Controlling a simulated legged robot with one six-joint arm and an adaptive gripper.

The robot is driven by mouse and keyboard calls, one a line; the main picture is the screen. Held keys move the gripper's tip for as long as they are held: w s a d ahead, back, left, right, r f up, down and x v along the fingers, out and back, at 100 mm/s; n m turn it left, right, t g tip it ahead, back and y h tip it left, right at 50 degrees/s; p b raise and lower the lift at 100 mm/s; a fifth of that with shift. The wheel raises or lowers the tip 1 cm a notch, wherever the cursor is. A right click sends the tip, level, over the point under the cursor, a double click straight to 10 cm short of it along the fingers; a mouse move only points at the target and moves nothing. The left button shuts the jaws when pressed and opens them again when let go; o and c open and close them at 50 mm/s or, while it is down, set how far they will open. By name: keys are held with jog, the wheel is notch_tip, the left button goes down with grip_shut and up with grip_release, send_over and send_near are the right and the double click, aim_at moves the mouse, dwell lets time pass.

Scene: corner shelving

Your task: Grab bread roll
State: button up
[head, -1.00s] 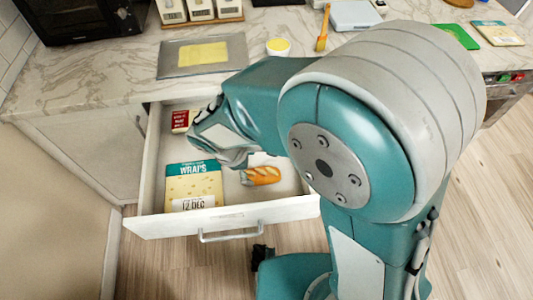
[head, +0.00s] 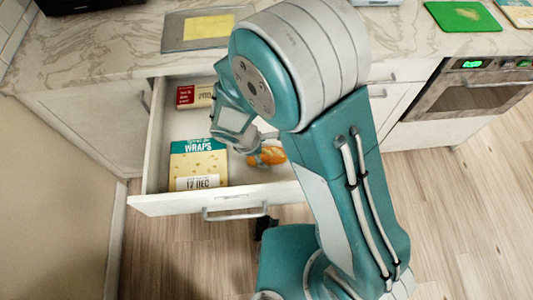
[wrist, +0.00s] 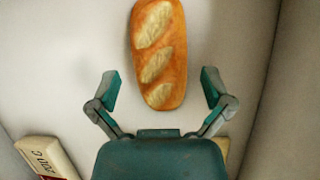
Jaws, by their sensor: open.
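The bread roll (wrist: 159,55) is golden brown with pale score marks and lies on the white drawer floor. In the wrist view it runs lengthwise away from my gripper (wrist: 160,88), and its near end lies between the two open fingers, with a gap on each side. In the head view the bread roll (head: 268,156) is partly hidden by my gripper (head: 256,143), which is inside the open drawer (head: 225,202). I cannot tell the height of the fingers above the drawer floor.
A wraps packet (head: 199,164) lies in the drawer left of the roll. A red and cream box (head: 194,96) lies at the drawer's back; a cream box (wrist: 45,155) shows in the wrist view. The drawer walls are close on both sides. The marble counter (head: 110,55) overhangs behind.

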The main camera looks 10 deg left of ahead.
jog(key=x, duration=0.2)
jog(key=shift+w+d+f, duration=0.1)
jog(key=shift+f, duration=0.15)
jog(key=c, duration=0.9)
jog(key=shift+c, duration=0.2)
jog(key=shift+r, duration=0.1)
